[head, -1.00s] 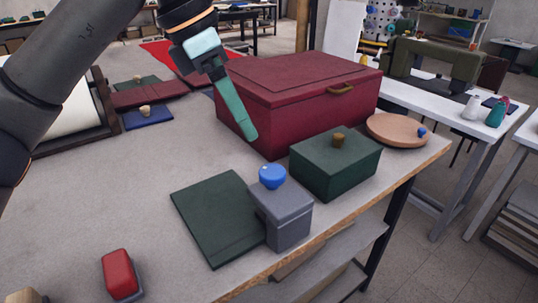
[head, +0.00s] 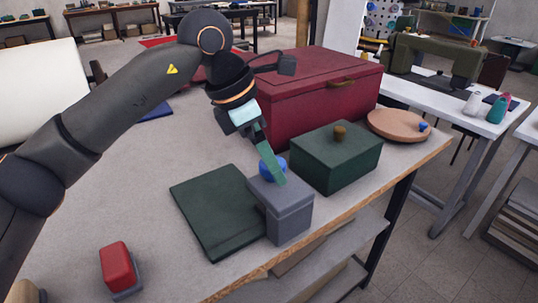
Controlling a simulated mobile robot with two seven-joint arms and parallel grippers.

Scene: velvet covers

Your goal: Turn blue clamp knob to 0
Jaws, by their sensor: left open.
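The blue clamp knob (head: 267,165) sits on top of the grey clamp block (head: 288,212) near the table's front edge. My left gripper (head: 278,178) comes down from above, with its teal finger in front of the knob and hiding part of it. The gripper is open. I cannot tell whether the finger touches the knob, and no number marks on it are readable. The block stands at the right edge of a dark green flat cover (head: 217,210). My right gripper is not in view.
A dark green box (head: 340,160) with a brown knob stands right of the clamp. A large dark red chest (head: 290,105) stands behind. A red block (head: 117,266) lies at front left. A round wooden board (head: 395,126) is at the right. The table's left middle is clear.

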